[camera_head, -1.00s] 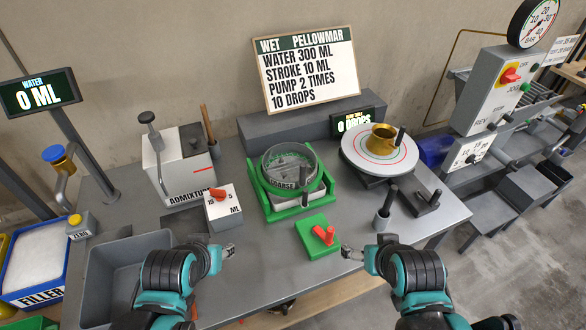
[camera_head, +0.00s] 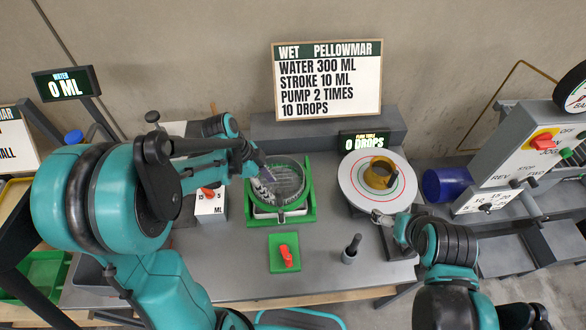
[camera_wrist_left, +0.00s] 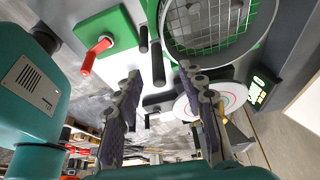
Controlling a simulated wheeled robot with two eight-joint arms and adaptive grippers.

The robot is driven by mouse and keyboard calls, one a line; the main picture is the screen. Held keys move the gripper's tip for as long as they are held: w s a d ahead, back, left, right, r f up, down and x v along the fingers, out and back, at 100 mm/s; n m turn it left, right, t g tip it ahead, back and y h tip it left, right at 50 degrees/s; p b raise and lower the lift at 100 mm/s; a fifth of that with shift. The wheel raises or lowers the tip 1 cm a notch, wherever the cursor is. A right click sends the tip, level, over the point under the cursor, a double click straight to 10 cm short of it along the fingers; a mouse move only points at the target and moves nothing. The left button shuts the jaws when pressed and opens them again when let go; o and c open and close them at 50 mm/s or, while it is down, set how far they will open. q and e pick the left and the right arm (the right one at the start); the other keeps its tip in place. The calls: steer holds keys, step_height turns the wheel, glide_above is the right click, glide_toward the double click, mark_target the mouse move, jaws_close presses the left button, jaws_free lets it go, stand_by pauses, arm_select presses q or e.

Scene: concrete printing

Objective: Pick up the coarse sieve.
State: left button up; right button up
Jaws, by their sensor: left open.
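In the left wrist view the sieve's mesh (camera_wrist_left: 208,22) is at the top, beyond the fingertips. The left gripper (camera_wrist_left: 160,78) is open there, with nothing between its fingers. My right gripper (camera_head: 379,217) is at the front edge of the round flow table; its finger opening is too small to judge.
A green block with a red lever (camera_head: 286,257) lies in front of the sieve. A dark-handled tamper (camera_head: 351,250) stands to its right. The white turntable (camera_head: 350,190) carries a brass ring (camera_head: 380,173). A dosing box with a red knob (camera_head: 211,204) is left of the sieve.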

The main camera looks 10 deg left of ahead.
mark_target(280, 198)
arm_select(q)
steer(key=x, duration=0.4)
steer(key=b+x, duration=0.1)
steer(key=x, duration=0.3)
steer(key=shift+s+d, duration=0.1)
steer(key=shift+s, duration=0.1)
steer(key=shift+r, duration=0.1)
jaws_close()
